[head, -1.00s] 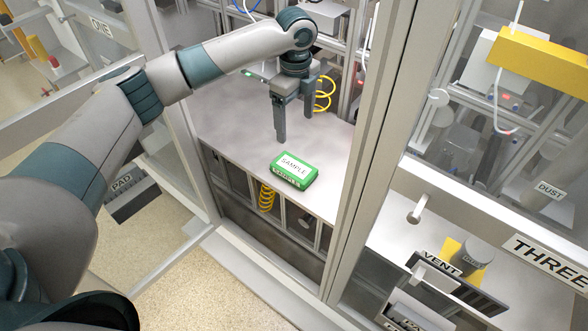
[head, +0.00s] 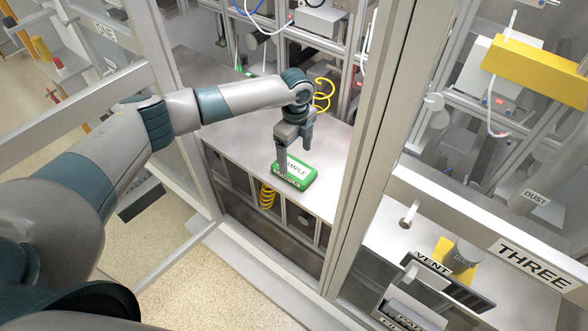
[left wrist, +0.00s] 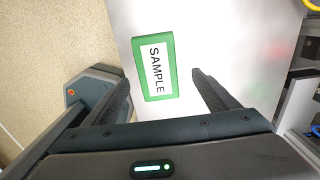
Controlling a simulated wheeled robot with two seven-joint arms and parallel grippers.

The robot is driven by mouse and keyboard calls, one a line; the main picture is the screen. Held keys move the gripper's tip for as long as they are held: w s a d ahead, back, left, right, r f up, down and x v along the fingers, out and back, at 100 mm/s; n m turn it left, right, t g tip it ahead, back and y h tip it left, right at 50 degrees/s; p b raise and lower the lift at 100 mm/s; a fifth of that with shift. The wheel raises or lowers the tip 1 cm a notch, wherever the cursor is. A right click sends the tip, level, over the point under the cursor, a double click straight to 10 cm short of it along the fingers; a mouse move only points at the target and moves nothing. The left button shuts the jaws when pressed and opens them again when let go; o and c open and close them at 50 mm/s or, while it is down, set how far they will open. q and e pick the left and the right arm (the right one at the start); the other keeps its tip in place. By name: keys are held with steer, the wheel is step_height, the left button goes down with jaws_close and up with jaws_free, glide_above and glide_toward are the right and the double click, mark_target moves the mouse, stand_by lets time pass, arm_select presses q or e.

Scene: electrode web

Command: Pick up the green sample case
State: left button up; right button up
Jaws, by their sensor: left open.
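The green sample case (head: 303,178) lies flat near the front edge of a grey shelf (head: 235,134) inside the open bay. Its white label reads SAMPLE. My left gripper (head: 285,165) is right over the case, fingers pointing down, and hides part of its label in the head view. In the left wrist view the case (left wrist: 155,67) lies ahead of and between the two spread fingers of the gripper (left wrist: 163,88). The gripper is open and empty. I cannot tell whether a finger touches the case. My right gripper is not in view.
A frame post (head: 367,140) stands to the right of the bay, and an open door frame (head: 85,85) is at the left. A yellow coiled hose (head: 322,94) hangs behind the gripper. The shelf's left part is clear. A panel marked THREE (head: 535,264) is at right.

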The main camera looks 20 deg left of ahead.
mark_target(294, 167)
arm_select(q)
steer(key=shift+s+a+f+p, duration=0.1)
steer(key=shift+f+p, duration=0.35)
steer(key=shift+p, duration=0.05)
step_height(294, 167, down, 4)
steer(key=shift+s+r+p, duration=0.1)
steer(key=shift+r+p, duration=0.05)
steer(key=shift+p, duration=0.8)
steer(key=shift+a+f, duration=0.1)
steer(key=shift+f, duration=0.2)
steer(key=shift+c, duration=0.5)
steer(key=c, duration=1.1)
